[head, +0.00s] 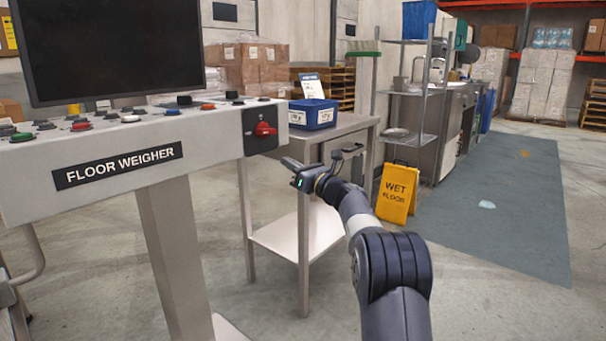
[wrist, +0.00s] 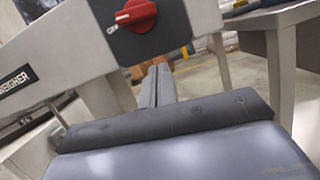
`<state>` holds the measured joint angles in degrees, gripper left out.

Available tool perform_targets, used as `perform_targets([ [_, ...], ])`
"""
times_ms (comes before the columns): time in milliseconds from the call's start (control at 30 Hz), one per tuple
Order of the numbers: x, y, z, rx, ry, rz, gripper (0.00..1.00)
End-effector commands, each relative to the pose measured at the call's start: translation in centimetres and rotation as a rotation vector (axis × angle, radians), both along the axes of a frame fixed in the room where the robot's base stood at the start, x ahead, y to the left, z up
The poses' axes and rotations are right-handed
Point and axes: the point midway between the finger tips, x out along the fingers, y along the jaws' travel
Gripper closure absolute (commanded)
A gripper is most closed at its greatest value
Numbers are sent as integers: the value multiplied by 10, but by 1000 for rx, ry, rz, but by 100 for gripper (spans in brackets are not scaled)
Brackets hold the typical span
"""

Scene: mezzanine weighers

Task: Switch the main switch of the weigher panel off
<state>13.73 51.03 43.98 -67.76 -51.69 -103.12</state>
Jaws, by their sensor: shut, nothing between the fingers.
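The weigher panel (head: 100,140) is a pale grey console labelled FLOOR WEIGHER, under a dark screen. Its main switch (head: 265,130) is a red rotary knob on a black plate at the panel's right end. In the wrist view the red knob (wrist: 136,15) shows at the top, with an ON mark to its left. My gripper (head: 288,165) is shut and empty, below and a little right of the switch, apart from it. In the wrist view my closed fingers (wrist: 157,84) point up toward the black plate.
Several coloured buttons (head: 130,118) line the panel's top. A steel table (head: 345,128) with a blue bin (head: 313,115) stands just behind my gripper. A yellow wet floor sign (head: 396,195) stands to the right. The floor beyond it has free room.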

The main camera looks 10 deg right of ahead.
Motion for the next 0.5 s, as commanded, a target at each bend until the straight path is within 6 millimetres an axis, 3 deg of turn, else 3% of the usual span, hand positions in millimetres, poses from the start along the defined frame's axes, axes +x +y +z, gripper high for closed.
perform_targets([
  [233, -27, -19, -7, 1, 2, -2, 100],
  [500, -38, -25, -11, 0, 0, 0, 100],
])
